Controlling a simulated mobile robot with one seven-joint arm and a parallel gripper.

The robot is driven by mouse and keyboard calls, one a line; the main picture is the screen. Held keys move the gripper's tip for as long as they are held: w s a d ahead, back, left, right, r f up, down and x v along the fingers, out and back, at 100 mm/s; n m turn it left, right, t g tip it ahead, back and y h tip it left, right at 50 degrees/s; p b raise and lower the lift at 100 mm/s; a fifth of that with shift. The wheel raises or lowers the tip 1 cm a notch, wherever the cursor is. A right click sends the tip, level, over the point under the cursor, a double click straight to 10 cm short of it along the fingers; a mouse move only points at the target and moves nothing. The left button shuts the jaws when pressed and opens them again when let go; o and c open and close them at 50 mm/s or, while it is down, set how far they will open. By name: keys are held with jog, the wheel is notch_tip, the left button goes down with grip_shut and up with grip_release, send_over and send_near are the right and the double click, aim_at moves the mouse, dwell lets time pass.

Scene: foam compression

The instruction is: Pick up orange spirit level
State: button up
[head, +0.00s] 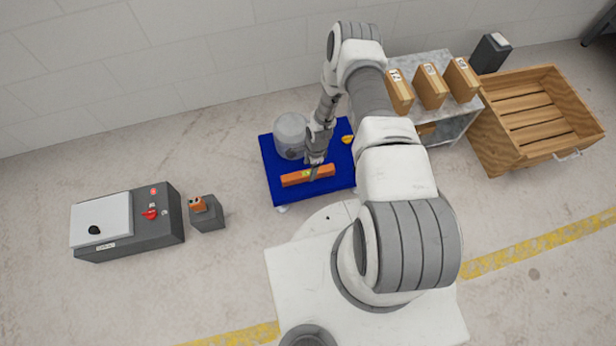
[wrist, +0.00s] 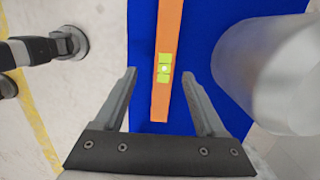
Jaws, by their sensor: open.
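The orange spirit level (head: 294,179) lies on a blue-topped table (head: 272,163) near its front edge. It is a long orange bar with a yellow-green vial in the middle. In the wrist view the level (wrist: 169,40) runs away from me, its near end between the open fingers of my gripper (wrist: 158,80). The fingers stand on either side of the bar with a gap to each; neither seems to touch it. In the head view my gripper (head: 314,167) is right over the level and hides part of it. I cannot tell the exact height.
A grey cylindrical container (head: 290,135) stands behind the level on the blue top; it also shows close at right in the wrist view (wrist: 275,75). A small yellow object (head: 347,140) lies further right. A metal table (head: 455,122) with boxes and a wooden crate (head: 487,140) stand at right.

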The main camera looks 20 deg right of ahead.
aim_at(308, 173)
jog(key=f+b, duration=0.1)
jog(key=f, duration=0.1)
jog(key=f+b, duration=0.2)
jog(key=f, duration=0.1)
jog(key=shift+w+a+f, duration=0.2)
jog(key=shift+w+f, duration=0.15)
jog(key=shift+c, duration=0.3)
grip_shut()
